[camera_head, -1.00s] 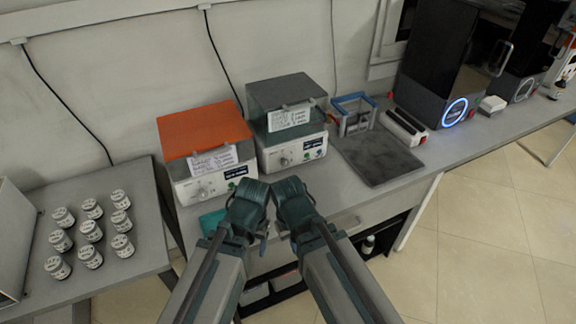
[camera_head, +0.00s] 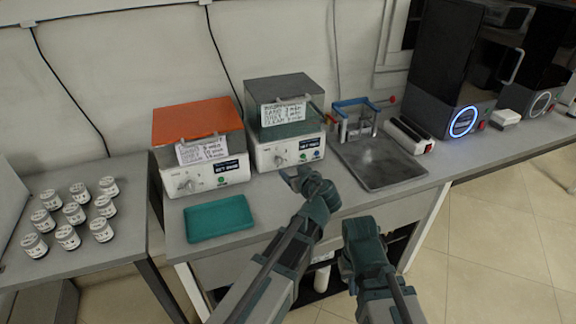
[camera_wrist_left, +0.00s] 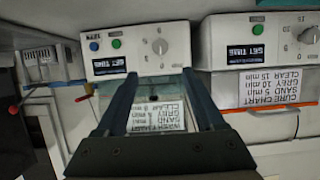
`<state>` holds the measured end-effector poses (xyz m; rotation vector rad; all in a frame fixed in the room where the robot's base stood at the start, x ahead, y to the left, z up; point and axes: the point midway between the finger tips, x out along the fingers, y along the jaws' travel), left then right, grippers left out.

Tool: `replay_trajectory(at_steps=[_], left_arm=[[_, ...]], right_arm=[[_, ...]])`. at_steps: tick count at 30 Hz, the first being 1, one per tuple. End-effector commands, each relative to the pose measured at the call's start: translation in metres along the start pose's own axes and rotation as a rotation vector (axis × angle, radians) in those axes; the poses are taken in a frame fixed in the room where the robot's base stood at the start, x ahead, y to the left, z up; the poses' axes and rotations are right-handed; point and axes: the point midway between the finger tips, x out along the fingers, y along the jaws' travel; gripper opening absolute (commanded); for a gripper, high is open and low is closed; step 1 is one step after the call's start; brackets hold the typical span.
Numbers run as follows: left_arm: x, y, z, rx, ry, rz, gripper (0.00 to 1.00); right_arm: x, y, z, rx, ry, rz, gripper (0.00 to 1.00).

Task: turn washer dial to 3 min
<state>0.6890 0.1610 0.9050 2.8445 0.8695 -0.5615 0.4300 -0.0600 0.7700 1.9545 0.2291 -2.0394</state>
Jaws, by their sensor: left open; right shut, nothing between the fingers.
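The washer (camera_head: 285,155), a white box with a dark see-through lid, stands on the bench. Its dial (camera_head: 278,160) is on the left of its front panel, with buttons and a small display to the right. The dial (camera_wrist_left: 160,46) also shows in the left wrist view, where the washer appears upside down; its setting is too small to read. My left gripper (camera_head: 299,178) is open, just in front of the dial and below it in the head view. Its fingers (camera_wrist_left: 160,77) frame the dial in the wrist view, not visibly touching it. My right gripper (camera_head: 361,224) is shut and empty, to the right.
An orange-lidded curing box (camera_head: 198,150) stands left of the washer, with a teal tray (camera_head: 219,218) in front. A blue-framed rack (camera_head: 355,120) and a dark grey tray (camera_head: 380,163) are to the right. Several jars (camera_head: 73,213) stand on the left table.

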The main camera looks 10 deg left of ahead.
Motion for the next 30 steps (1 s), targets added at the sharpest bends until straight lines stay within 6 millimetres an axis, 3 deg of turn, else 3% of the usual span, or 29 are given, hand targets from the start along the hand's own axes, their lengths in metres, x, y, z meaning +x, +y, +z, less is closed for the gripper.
replay_trajectory(at_steps=[18,24,30], left_arm=[[0.112,0.001,0.003,0.0,-0.002,-0.002,0.7],[0.13,0.001,0.002,0.0,-0.002,-0.001,0.7],[0.135,0.0,0.001,0.001,-0.003,-0.001,0.7]], right_arm=[[0.044,-0.004,-0.003,0.0,0.0,0.0,0.0],[0.05,-0.005,-0.003,0.0,0.0,0.0,0.0],[0.051,-0.005,-0.003,0.0,0.0,0.0,0.0]])
